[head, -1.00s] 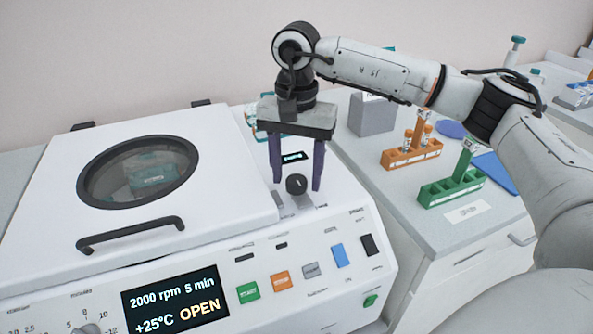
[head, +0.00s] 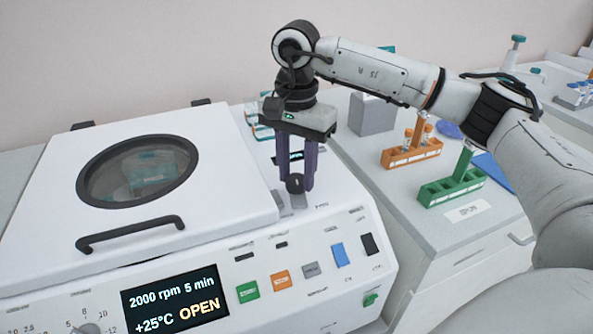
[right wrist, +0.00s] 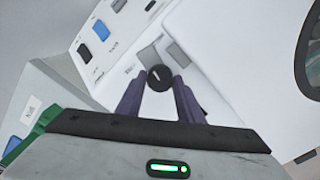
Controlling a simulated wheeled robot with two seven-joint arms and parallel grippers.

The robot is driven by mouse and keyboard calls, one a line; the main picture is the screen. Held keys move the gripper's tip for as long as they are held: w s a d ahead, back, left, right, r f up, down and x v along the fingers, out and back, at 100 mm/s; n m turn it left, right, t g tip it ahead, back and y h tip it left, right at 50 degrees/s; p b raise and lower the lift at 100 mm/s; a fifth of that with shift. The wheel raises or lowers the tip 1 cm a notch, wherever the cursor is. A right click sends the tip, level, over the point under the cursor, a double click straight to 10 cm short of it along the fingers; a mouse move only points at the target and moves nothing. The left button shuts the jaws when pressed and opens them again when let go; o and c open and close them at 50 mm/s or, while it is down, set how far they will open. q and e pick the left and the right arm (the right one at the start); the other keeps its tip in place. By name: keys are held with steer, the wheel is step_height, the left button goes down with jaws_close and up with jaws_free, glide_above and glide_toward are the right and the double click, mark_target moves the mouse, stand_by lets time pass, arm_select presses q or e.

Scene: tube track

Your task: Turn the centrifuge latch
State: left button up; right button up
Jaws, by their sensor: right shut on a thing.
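The white centrifuge (head: 225,225) fills the left of the head view, its lid (head: 215,150) down and its display (head: 175,303) reading OPEN. In the right wrist view the fingers (right wrist: 160,88) reach to the knob's sides. My left gripper is not in view.
An orange rack (head: 412,157) with tubes and a green rack (head: 452,187) stand on the bench to the right. A grey block (head: 371,115) stands behind them.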

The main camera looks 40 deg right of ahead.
mark_target(297, 178)
steer(key=m, duration=0.3)
steer(key=shift+m, duration=0.4)
steer(key=m, duration=0.3)
steer(key=shift+m, duration=0.3)
steer(key=m, duration=0.3)
steer(key=shift+m, duration=2.4)
steer(key=o, duration=1.1)
steer(key=shift+c, duration=0.2)
step_height(297, 178, up, 10)
steer(key=p, duration=0.1)
steer(key=shift+r, duration=0.2)
